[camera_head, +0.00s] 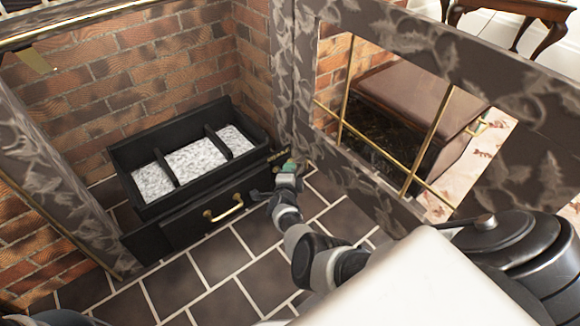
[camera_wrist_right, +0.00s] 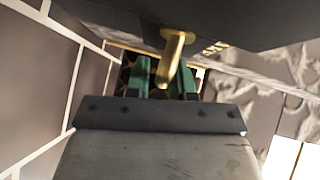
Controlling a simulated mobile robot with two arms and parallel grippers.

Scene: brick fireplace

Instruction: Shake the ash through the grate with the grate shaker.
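The black grate (camera_head: 137,152) stands low in the brick fireplace, split by dark bars, with grey-white ash (camera_head: 195,160) lying in it. The grate shaker appears to be the short brass rod (camera_wrist_right: 174,50) sticking out from the dark front in the right wrist view. My right gripper (camera_head: 287,166) is at the right front corner of the grate. In the wrist view its green fingers stand apart, with the rod between them. I cannot tell any firm contact. My left gripper is not in view.
A drawer with a brass handle (camera_head: 223,208) is under the grate. The dark marble surround (camera_head: 400,45) rises close on the right, with a brass-framed opening. Brick walls (camera_head: 150,65) enclose the back and left. The dark tiled hearth (camera_head: 220,268) in front is clear.

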